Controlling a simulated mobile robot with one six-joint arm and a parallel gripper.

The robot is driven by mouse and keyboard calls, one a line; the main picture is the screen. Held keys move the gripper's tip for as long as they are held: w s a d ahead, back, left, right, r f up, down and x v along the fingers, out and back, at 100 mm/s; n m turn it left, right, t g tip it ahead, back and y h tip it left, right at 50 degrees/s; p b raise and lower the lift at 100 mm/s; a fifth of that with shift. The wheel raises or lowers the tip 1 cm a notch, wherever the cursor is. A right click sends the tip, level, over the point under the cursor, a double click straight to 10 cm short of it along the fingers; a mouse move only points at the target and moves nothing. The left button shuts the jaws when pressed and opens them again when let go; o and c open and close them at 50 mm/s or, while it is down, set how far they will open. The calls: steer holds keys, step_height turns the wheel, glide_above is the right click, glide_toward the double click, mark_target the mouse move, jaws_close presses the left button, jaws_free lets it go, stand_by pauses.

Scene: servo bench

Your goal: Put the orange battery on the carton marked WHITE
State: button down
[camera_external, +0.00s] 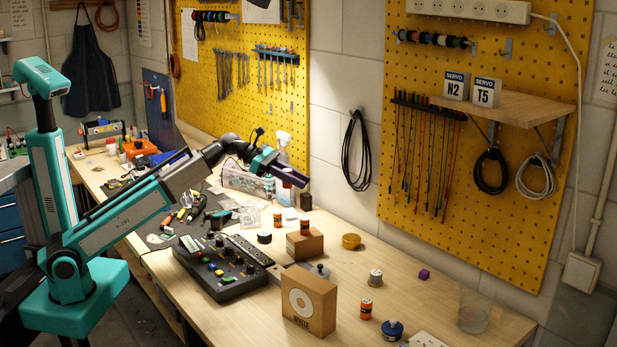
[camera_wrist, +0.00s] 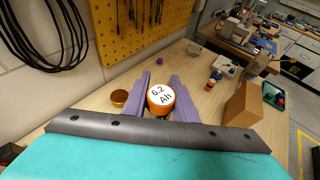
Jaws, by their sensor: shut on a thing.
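My gripper (camera_external: 290,174) is raised above the bench, with purple fingers closed on either side of an orange battery. In the wrist view the battery (camera_wrist: 160,98) has a white top reading "6.2 Ah" and sits between the fingertips. Its lower part is hidden. The carton marked WHITE (camera_external: 309,300) stands upright at the bench's front, with a white ring on its face. A brown carton, likely the same one, shows in the wrist view (camera_wrist: 243,104), to the right of my gripper and apart from it.
A smaller carton (camera_external: 305,246) bears another orange cylinder (camera_external: 305,225). An orange cylinder (camera_external: 366,308) and a blue-based one (camera_external: 392,330) stand right of the WHITE carton. A yellow bowl (camera_external: 351,241) and purple cube (camera_external: 424,274) lie behind. A black control box (camera_external: 226,268) is left.

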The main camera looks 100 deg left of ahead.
steer(key=s+d+m+g+h+p, duration=0.1)
steer(key=s+d+m+g+h, duration=0.2)
steer(key=d, duration=1.5)
steer(key=s+d+m+g+h+p, duration=0.1)
steer(key=s+d+m+h, duration=0.25)
steer(key=d, duration=1.45)
steer(key=shift+m+h, duration=0.25)
steer(key=shift+h, duration=0.1)
steer(key=f, duration=0.5)
steer(key=shift+w+a, duration=0.25)
steer(key=shift+w+r+p, duration=0.15)
steer(key=shift+p, duration=0.2)
steer(key=w+p, duration=0.2)
steer(key=p, duration=0.3)
steer(key=shift+d, duration=0.1)
steer(key=shift+w+p, duration=0.2)
steer(key=shift+p, duration=0.35)
